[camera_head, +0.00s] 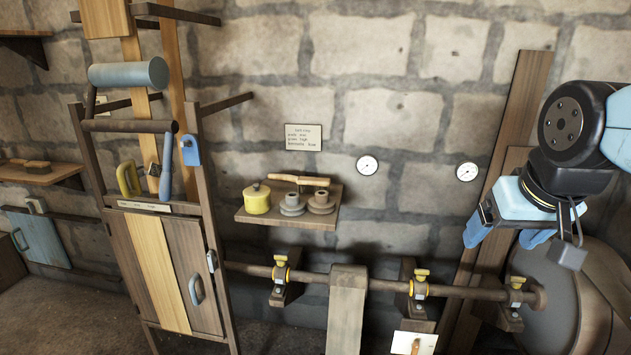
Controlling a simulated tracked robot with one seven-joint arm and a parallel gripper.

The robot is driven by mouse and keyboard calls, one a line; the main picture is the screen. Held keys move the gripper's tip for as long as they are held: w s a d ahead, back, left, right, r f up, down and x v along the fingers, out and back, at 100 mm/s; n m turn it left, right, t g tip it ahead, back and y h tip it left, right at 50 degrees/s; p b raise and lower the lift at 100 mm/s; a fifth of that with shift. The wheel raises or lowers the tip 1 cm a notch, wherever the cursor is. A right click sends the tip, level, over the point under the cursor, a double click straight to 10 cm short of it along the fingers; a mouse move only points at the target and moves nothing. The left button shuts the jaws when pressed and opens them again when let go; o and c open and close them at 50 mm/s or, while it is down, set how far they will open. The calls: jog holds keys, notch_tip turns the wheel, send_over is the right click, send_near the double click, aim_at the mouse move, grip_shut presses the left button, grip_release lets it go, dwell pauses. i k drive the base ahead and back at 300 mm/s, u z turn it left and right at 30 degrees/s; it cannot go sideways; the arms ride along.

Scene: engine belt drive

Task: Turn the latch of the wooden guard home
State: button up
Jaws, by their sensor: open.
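The wooden guard (128,258) is a plank panel with a pale middle stripe, set in a wooden frame at the left. It appears closed in its frame. A blue-grey handle (196,288) sits on its right plank. A small grey metal piece (211,261) at the guard's right edge looks like the latch; it is too small to tell how far it is turned. My gripper (508,235) is at the right, with blue fingers pointing down. It is open and empty, far from the guard and touching nothing that I can see.
A shelf (325,220) on the stone wall holds a yellow oil can (257,198) and other small items. A horizontal shaft (385,285) with yellow-capped bearings runs from the guard to a large wheel (548,300).

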aim_at(212, 259)
jog(key=z, duration=0.95)
jog(key=k, duration=1.3)
jog(key=u, duration=0.9)
jog(key=i, duration=1)
jog(key=u, duration=0.05)
